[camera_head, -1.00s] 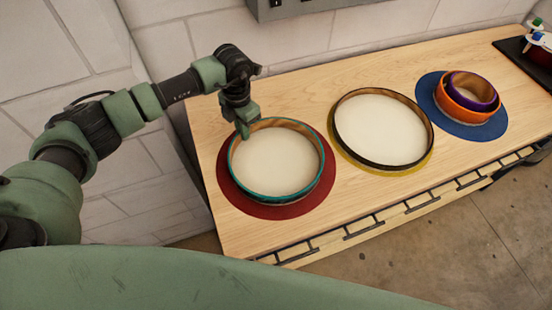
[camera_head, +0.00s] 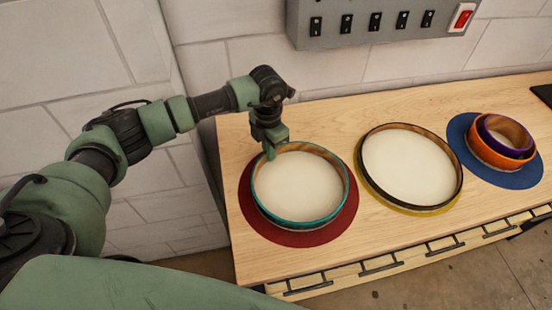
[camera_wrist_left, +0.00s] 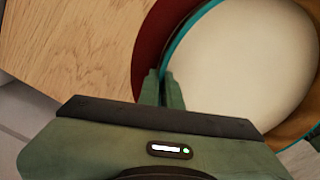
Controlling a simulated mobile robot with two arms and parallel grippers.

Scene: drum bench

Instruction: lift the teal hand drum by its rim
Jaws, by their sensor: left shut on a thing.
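The teal hand drum (camera_head: 299,187) has a cream skin, a wooden inner wall and a teal rim. It sits on a round red mat (camera_head: 262,229) at the left of the bench. My left gripper (camera_head: 270,153) comes down on the drum's far left edge and is shut on its rim. In the left wrist view the gripper's fingers (camera_wrist_left: 162,90) straddle the teal rim (camera_wrist_left: 176,48), one on each side. The drum looks level, and I cannot tell any gap between it and the mat. My right gripper is out of view.
A black-rimmed drum (camera_head: 412,166) lies on a yellow mat (camera_head: 386,201) to the right. Beyond it, an orange drum (camera_head: 487,148) and a purple drum (camera_head: 510,130) sit nested on a blue mat (camera_head: 533,177). A wall switch box (camera_head: 400,40) hangs behind the wooden bench (camera_head: 245,262).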

